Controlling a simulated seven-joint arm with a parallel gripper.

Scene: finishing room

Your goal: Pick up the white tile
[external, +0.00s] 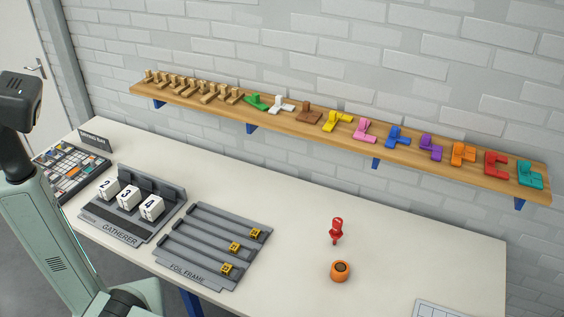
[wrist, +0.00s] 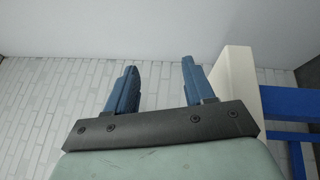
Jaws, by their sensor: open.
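A small white tile (external: 281,105) with a raised part sits on the wooden shelf, between a green tile (external: 257,101) and a brown tile (external: 309,111). My gripper (wrist: 160,68) shows in the wrist view, with its two blue fingers apart and nothing between them. Behind the fingers is a pale brick wall, and no tile is in that view. In the external view only parts of my arm show at the left; my gripper's fingers are not visible there, so their distance from the white tile cannot be told.
The wooden shelf (external: 228,104) also holds several coloured tiles to the right and wooden pieces to the left. On the table (external: 300,205) are a gatherer tray (external: 113,228) with numbered white blocks, a foil frame (external: 190,261), a red tool (external: 336,230) and an orange pot (external: 340,271).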

